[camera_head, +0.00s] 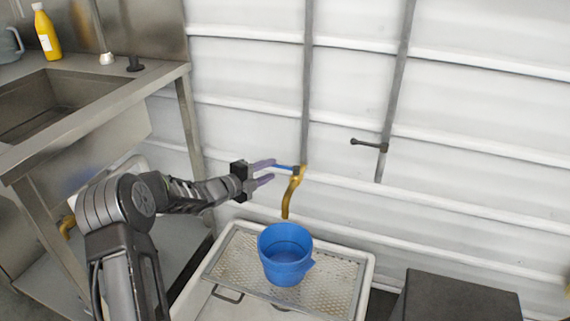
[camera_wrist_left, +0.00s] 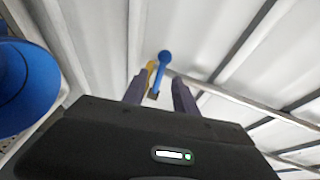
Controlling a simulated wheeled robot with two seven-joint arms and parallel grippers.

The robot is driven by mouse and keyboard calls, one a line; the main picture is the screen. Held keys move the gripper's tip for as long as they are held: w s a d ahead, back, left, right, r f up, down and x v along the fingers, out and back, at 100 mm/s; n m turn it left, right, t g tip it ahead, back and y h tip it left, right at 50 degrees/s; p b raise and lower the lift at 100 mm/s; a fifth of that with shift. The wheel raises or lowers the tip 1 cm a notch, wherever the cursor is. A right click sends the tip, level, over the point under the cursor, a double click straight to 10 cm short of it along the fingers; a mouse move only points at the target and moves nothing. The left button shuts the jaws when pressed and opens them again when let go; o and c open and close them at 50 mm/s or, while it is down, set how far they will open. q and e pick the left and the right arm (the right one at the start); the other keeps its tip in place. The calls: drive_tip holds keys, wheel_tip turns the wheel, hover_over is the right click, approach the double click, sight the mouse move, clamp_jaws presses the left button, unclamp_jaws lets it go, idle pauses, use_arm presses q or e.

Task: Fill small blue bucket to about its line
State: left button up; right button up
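A small blue bucket (camera_head: 285,262) stands upright on a perforated metal grate, below a brass tap (camera_head: 293,190) on the white wall. The tap has a blue lever (camera_head: 284,167) that points left. My left gripper (camera_head: 274,170) is open, its two purple fingers apart close to the lever's end. In the left wrist view, the blue lever (camera_wrist_left: 163,64) shows between the fingertips, and the bucket (camera_wrist_left: 22,88) is at the left edge. My right gripper is not in view.
The grate (camera_head: 335,280) lies over a pale basin. A steel sink counter (camera_head: 95,110) with a yellow bottle (camera_head: 46,32) stands at the left. A dark box (camera_head: 460,297) is at the lower right. A black handle (camera_head: 368,144) sticks out from the wall.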

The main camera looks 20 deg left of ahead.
sight(279, 166)
use_arm(q)
drive_tip(key=b+x, duration=0.1)
drive_tip(key=x, duration=0.6)
drive_tip(key=shift+w+d, duration=0.1)
drive_tip(key=shift+w, duration=0.25)
clamp_jaws()
drive_tip(key=shift+f, duration=0.1)
idle(1.0)
